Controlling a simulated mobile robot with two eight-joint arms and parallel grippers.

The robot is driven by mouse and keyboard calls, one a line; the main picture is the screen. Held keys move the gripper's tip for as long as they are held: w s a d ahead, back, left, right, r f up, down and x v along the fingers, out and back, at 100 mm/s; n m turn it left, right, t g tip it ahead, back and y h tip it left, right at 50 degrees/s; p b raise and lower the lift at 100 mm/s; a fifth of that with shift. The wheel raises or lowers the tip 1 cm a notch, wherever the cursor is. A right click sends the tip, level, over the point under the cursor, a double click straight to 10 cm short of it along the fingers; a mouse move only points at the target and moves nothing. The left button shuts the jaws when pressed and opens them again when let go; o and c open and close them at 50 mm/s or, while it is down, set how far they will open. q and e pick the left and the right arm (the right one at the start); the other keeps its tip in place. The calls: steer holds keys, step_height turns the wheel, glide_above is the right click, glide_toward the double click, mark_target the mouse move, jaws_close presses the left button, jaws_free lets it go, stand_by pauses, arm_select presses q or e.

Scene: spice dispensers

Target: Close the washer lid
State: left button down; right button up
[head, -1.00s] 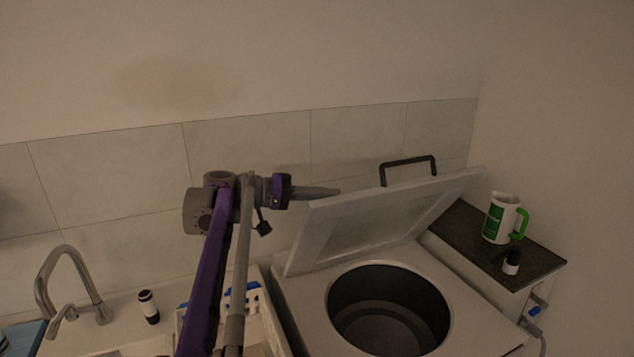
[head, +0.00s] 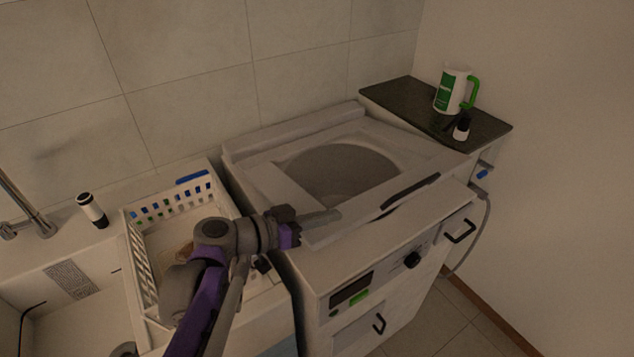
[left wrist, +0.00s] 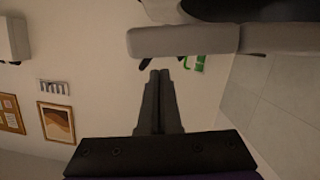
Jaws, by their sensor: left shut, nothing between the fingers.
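The washer (head: 345,262) stands right of centre in the head view. Its pale lid (head: 275,185) now lies low and nearly flat over the top, with the round drum opening showing through its window. The lid's dark handle (head: 411,190) is at the front edge. Whether the front edge rests fully on the body, I cannot tell. My left gripper (head: 338,214) is shut and empty, at the lid's front left part; contact is unclear. Its closed fingers (left wrist: 160,78) also show in the left wrist view. My right gripper is not in view.
A white basket (head: 140,265) stands left of the washer, close to my left arm. A white and green mug (head: 449,92) and a small bottle (head: 462,128) stand on the dark counter (head: 400,98) at right. A sink and tap (head: 35,215) are at far left.

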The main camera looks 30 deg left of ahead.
mark_target(330, 236)
arm_select(q)
steer(key=shift+m, duration=0.6)
steer(key=f, duration=0.1)
steer(key=f+b, duration=0.1)
steer(key=f, duration=0.1)
steer(key=d+f, duration=0.1)
steer(key=f, duration=0.1)
steer(key=shift+s+f, duration=0.1)
steer(key=shift+s, duration=0.2)
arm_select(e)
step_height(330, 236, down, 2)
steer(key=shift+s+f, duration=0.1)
